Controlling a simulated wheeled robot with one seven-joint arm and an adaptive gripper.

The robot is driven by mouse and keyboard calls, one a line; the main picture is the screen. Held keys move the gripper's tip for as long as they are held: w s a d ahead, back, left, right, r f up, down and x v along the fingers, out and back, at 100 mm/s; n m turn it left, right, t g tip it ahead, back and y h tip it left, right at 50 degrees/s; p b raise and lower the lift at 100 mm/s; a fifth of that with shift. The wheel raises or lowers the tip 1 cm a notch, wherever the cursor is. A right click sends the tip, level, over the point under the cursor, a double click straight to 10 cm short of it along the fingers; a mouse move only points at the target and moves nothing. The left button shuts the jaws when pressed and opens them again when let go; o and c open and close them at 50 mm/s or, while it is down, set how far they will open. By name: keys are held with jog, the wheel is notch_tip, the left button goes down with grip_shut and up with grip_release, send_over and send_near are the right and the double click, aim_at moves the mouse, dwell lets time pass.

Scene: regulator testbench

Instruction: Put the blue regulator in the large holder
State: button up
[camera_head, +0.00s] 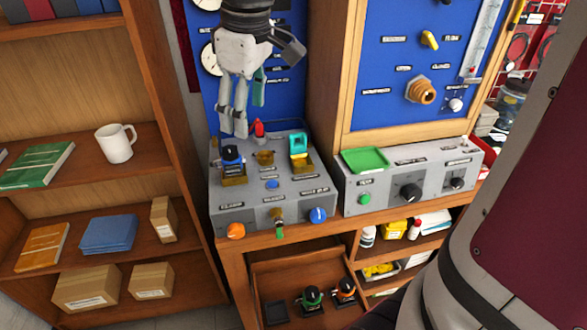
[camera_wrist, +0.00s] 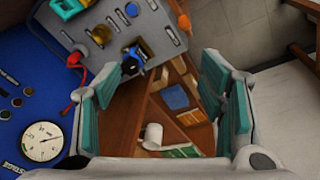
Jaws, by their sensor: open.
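The blue regulator (camera_head: 231,155), with a black top and blue ring, sits upright on a brass mount at the left of the grey bench unit. It also shows in the wrist view (camera_wrist: 134,58), beyond my left finger. My gripper (camera_head: 234,122) is open and empty, above and behind the regulator, apart from it. Its teal-padded fingers are spread wide in the wrist view (camera_wrist: 165,80). An open drawer (camera_head: 262,277) below has an empty dark square holder (camera_head: 276,313) beside a green-ringed regulator (camera_head: 312,298) and an orange-ringed one (camera_head: 345,289). I cannot tell which holder is the large one.
A brass fitting (camera_head: 264,158), a red part (camera_head: 259,128) and a teal part (camera_head: 298,143) stand near the blue regulator. A shelf with a white mug (camera_head: 116,143) is at left.

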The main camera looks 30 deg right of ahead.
jog(key=s+f+m+t, duration=0.2)
jog(key=s+m, duration=0.5)
jog(key=s, duration=1.1)
jog(key=shift+f+m+t, duration=0.3)
jog(key=shift+f+m, duration=0.05)
jog(key=shift+m, duration=0.05)
jog(key=shift+s, duration=0.1)
